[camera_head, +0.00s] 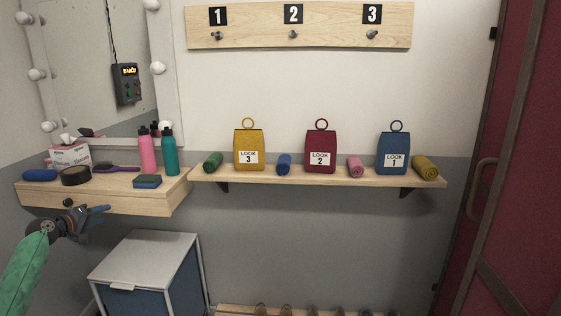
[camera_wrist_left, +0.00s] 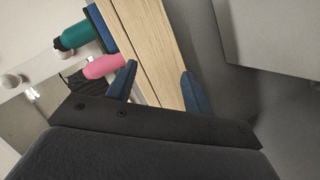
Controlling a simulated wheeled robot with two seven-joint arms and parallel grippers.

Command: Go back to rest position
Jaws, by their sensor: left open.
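My left gripper (camera_head: 98,216) is in front of the vanity drawer at the left of the head view, apart from the objects on the vanity top. In the left wrist view its two blue fingers (camera_wrist_left: 158,90) are spread with nothing between them, and the vanity's wooden front (camera_wrist_left: 150,45) shows beyond. My right gripper is not in view.
The vanity (camera_head: 150,202) holds pink (camera_head: 147,152) and teal (camera_head: 169,152) bottles and several small items. A shelf (camera_head: 310,175) holds yellow (camera_head: 250,148), red (camera_head: 320,150) and blue (camera_head: 393,152) bags and rolled cloths. A cabinet (camera_head: 145,258) stands below. A red door (camera_head: 515,150) is at right.

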